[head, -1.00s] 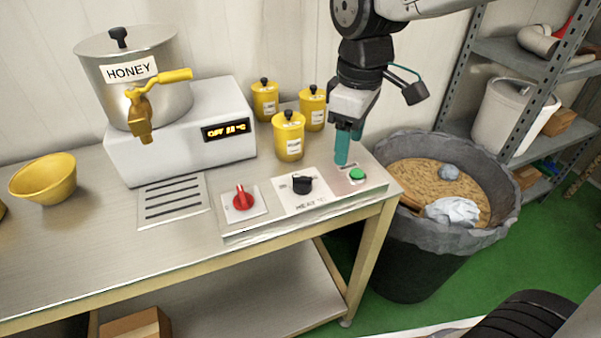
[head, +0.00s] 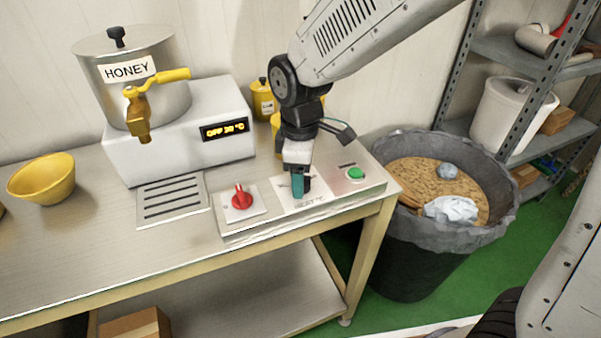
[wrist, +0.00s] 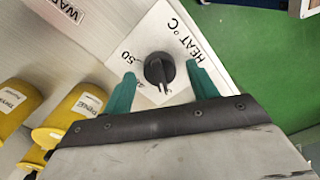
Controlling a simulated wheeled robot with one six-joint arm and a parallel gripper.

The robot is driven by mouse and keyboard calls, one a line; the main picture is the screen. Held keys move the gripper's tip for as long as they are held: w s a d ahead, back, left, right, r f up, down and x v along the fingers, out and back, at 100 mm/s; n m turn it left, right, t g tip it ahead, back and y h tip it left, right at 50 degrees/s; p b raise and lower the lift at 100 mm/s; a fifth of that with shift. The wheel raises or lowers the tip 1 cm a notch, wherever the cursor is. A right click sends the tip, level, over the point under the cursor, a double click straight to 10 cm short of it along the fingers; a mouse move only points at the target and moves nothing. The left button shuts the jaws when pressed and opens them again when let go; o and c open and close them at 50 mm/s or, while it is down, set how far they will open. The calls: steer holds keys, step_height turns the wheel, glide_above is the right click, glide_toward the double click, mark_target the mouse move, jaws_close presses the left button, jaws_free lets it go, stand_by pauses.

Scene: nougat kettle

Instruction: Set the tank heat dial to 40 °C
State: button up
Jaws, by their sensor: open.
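The heat dial (wrist: 157,69) is a black round knob on a white plate marked "HEAT °C" (wrist: 190,38), with a "50" mark beside it. My gripper (wrist: 160,82) is open, with its two teal fingers on either side of the dial in the wrist view. Whether the fingers touch it I cannot tell. In the head view my gripper (head: 298,187) stands over the plate and hides most of the dial. The honey tank (head: 140,85) sits on a white heater base whose display (head: 225,129) shows orange text that seems to read "OFF" with a temperature.
A red knob (head: 239,198) lies left of the dial and a green button (head: 355,173) right of it. Yellow jars (head: 262,98) stand behind my gripper. A yellow bowl (head: 43,180) is at the left. A lined bin (head: 415,225) stands right of the table.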

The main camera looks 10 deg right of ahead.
steer(key=c, duration=1)
steer(key=shift+m, duration=0.4)
steer(key=m, duration=0.4)
steer(key=shift+m, duration=0.4)
steer(key=m, duration=0.6)
steer(key=o, duration=1)
